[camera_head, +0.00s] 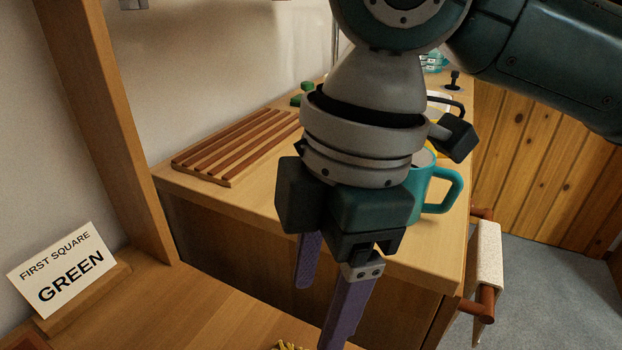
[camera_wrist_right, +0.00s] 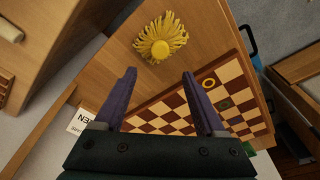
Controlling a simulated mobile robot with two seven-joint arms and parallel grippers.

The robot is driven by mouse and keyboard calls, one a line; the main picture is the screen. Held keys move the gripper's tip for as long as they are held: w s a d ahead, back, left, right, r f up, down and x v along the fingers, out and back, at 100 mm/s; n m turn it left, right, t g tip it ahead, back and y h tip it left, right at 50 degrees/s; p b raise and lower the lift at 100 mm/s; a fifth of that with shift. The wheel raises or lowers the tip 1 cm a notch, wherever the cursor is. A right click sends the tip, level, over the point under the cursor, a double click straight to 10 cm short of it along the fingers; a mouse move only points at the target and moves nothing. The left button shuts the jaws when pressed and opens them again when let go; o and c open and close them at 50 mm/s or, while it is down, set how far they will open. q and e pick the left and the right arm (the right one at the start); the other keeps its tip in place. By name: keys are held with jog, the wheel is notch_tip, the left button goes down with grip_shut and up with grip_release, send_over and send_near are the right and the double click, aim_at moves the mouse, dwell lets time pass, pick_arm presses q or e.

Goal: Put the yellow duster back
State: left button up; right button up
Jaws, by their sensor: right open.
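The yellow duster (camera_wrist_right: 160,40) lies on the wooden table top in the right wrist view, its shaggy fringe spread around a rounder middle. In the head view only a scrap of its yellow fringe (camera_head: 288,346) shows at the bottom edge. My right gripper (camera_head: 322,312) is open and empty, with its purple fingers pointing down. In the right wrist view the duster appears just beyond the gap between the fingertips (camera_wrist_right: 159,74), apart from them. My left gripper is out of view.
A "FIRST SQUARE GREEN" card (camera_head: 62,270) stands at left. A teal mug (camera_head: 432,190) and a slatted rack (camera_head: 235,148) stand on the counter behind my right gripper.

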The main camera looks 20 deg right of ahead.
jog(key=s+a+f+m+t+y, duration=0.1)
jog(key=s+a+f+m+y, duration=0.15)
jog(key=a, duration=0.25)
jog(key=s+d+f+m+t+h, duration=0.2)
jog(key=s+d+m+h, duration=0.2)
jog(key=s+d+m, duration=0.5)
jog(key=d+m, duration=0.3)
jog(key=shift+s+d+f, duration=0.25)
jog(key=shift+d+f, duration=0.15)
